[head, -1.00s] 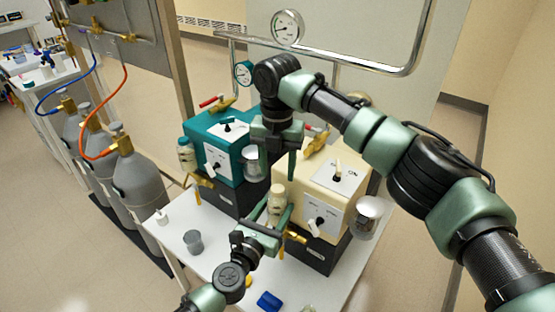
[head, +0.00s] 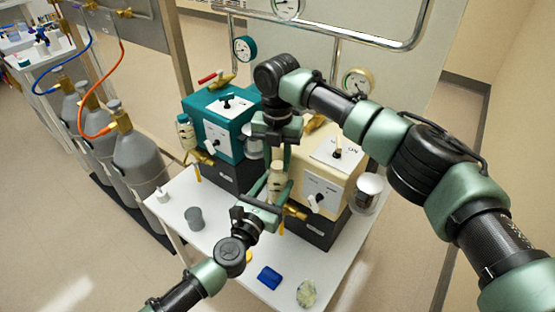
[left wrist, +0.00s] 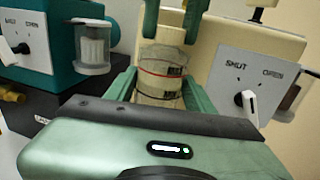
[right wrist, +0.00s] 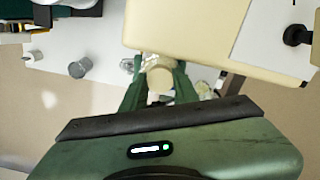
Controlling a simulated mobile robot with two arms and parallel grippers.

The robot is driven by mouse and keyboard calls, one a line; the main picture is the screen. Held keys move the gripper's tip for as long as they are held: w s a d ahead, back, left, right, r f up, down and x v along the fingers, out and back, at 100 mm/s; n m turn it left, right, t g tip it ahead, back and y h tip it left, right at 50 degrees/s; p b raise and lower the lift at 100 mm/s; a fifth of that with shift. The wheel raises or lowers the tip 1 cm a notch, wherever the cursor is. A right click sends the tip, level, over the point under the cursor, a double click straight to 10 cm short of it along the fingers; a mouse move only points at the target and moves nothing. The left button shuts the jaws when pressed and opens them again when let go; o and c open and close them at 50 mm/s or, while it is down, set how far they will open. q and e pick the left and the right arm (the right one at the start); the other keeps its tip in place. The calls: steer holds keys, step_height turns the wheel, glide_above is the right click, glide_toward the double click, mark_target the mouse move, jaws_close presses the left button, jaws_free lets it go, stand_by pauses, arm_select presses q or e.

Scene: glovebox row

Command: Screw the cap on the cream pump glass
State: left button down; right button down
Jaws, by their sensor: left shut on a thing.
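The cream pump (head: 325,178) stands on the white table. My left gripper (left wrist: 160,88) is shut on a cream-tinted glass jar with dark and red lines round it, held upright in front of the pump. The jar also shows in the head view (head: 277,182). My right gripper (right wrist: 159,84) points down from above, its fingers on either side of the round cream cap (right wrist: 158,77) at the jar's top. Whether these fingers press on the cap is unclear.
A teal pump (head: 217,130) stands to the left. A grey cup (head: 194,218), a small white bottle (head: 162,195), a blue block (head: 269,277) and a pale patterned piece (head: 306,292) lie on the table (head: 225,275). Grey gas cylinders (head: 140,160) stand at the left.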

steer(key=m, duration=0.6)
steer(key=shift+m, duration=0.3)
steer(key=m, duration=0.7)
steer(key=c, duration=1.1)
jaws_free()
steer(key=shift+r, duration=0.1)
